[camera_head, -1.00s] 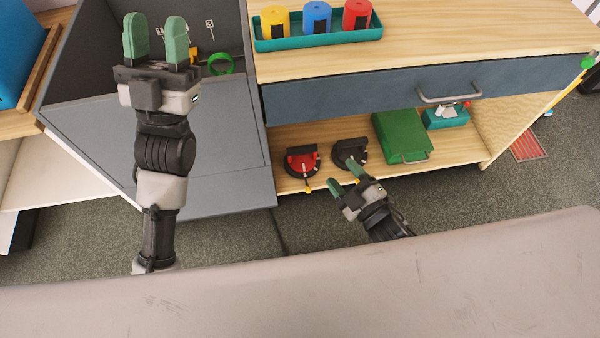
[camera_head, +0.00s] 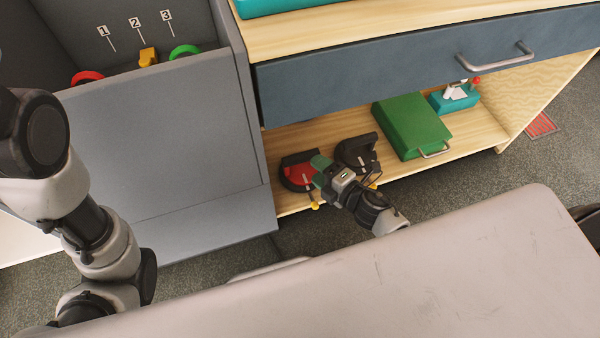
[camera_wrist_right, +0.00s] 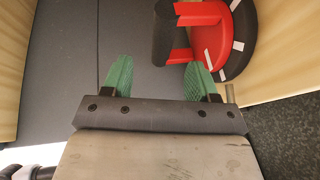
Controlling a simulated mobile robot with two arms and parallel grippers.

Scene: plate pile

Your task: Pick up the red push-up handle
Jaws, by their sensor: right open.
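The red push-up handle (camera_head: 300,174) sits on the lower wooden shelf, left of a black one (camera_head: 352,152). My right gripper (camera_head: 319,168) is at the red handle's right side in the head view and partly covers it. In the right wrist view the red handle (camera_wrist_right: 208,40) is at the upper right, with a dark grip bar on red posts. The open right gripper (camera_wrist_right: 158,66) has its right finger close to the lower post. Whether they touch I cannot tell. Nothing is held between the fingers. My left gripper is out of view; only its arm shows.
A green case (camera_head: 410,125) and a teal box (camera_head: 455,100) stand farther right on the shelf. A drawer front (camera_head: 390,80) hangs above. A grey bin (camera_head: 165,150) with numbered hooks bounds the left side.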

